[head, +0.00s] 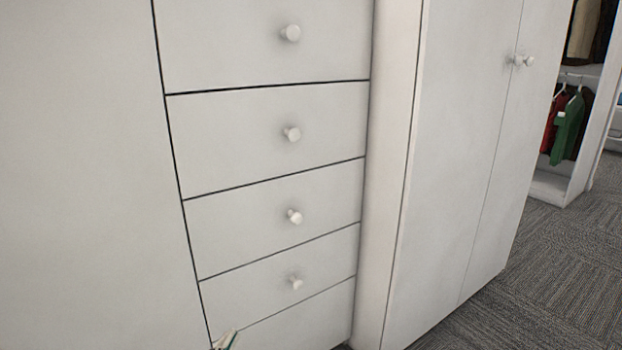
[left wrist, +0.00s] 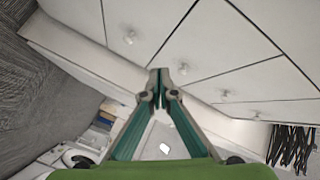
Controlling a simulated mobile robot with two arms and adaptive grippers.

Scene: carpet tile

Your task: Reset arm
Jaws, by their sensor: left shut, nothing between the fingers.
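My left gripper shows only as a small tip (head: 226,340) at the bottom edge of the head view, in front of the lower drawers. In the left wrist view its two green-sided fingers come together at their tips (left wrist: 160,78), shut with nothing between them. White drawer fronts lie beyond the fingertips. My right gripper is in neither view.
A white drawer stack (head: 265,130) with round knobs fills the middle of the head view, all drawers closed. A closed double-door cabinet (head: 455,160) stands to its right. Farther right is an open wardrobe with hanging clothes (head: 567,125). Grey carpet (head: 560,270) is clear at lower right.

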